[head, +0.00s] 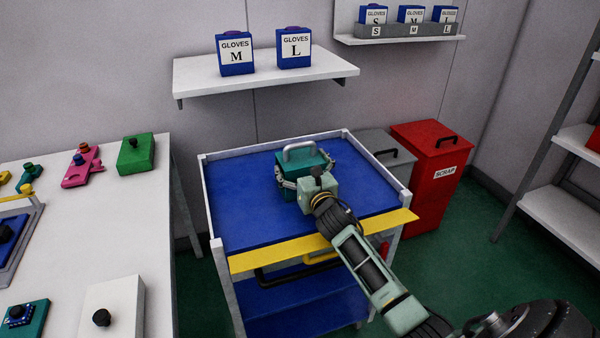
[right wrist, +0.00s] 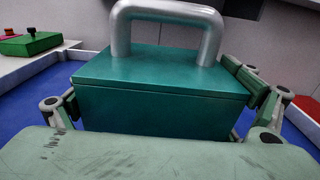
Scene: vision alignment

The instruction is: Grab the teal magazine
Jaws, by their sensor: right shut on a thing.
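The teal magazine (head: 290,160) is a box with a grey metal handle on top. It stands upright on the blue top of the cart (head: 238,200), near its middle. My right gripper (head: 305,172) has its fingers on either side of the box and is shut on it. In the right wrist view the teal magazine (right wrist: 160,95) fills the middle, with a finger of my right gripper (right wrist: 155,105) at each side. The underside of the box is hidden. My left gripper is not in view.
A white table (head: 120,235) at the left holds a green box (head: 136,154), a pink part (head: 82,166) and other parts. A red scrap bin (head: 428,172) and a grey bin (head: 385,155) stand right of the cart. A wall shelf (head: 262,73) with glove boxes hangs behind.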

